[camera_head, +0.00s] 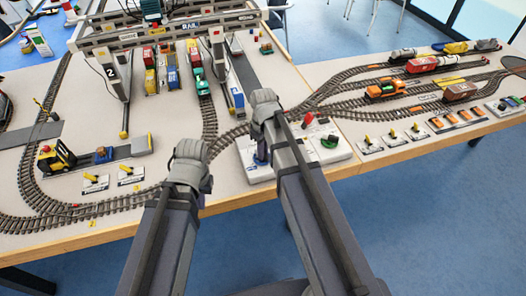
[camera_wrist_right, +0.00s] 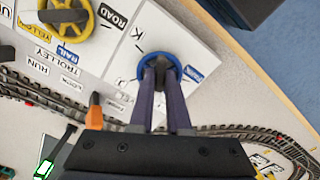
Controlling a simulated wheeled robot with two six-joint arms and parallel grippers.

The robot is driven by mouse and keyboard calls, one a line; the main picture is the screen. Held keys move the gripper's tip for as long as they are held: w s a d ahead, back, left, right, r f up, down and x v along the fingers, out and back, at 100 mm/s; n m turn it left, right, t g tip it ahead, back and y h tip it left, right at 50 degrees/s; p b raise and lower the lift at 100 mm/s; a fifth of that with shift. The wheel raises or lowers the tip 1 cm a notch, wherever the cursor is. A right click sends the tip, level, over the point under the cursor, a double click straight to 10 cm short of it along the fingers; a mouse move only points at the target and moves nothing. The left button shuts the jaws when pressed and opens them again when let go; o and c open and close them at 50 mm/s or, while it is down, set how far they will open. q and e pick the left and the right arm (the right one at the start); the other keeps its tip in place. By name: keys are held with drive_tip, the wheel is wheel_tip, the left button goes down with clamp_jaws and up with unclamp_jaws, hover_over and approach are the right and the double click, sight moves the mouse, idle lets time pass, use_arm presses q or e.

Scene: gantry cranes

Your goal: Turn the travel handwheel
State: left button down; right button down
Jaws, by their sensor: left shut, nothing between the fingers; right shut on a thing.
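A blue handwheel (camera_wrist_right: 172,68) stands on the white control panel (camera_wrist_right: 185,30). My right gripper (camera_wrist_right: 165,72) is shut on it, with the two fingers reaching into the ring from below in the wrist view. A small label beside the wheel is too blurred to read. In the head view a blue part (camera_head: 262,153) shows at the panel's left side, beside my right arm, which covers much of the panel. A yellow handwheel (camera_wrist_right: 68,18) stands on the same panel. My left gripper (camera_head: 190,155) is over the table left of the panel, shut and empty; its fingertips are hidden.
An orange lever (camera_wrist_right: 95,112) rises close to the right gripper. Model tracks curve around the panel. The rail crane (camera_head: 165,35) stands behind, and a yellow forklift (camera_head: 55,157) is at the left. Wagons such as the orange locomotive (camera_head: 385,90) occupy the right table.

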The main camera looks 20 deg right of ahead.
drive_tip(key=shift+n, duration=0.5)
drive_tip(key=c, duration=0.9)
unclamp_jaws()
wheel_tip(320, 180, up, 8)
drive_tip(key=p, duration=0.8)
drive_tip(key=shift+f, duration=0.15)
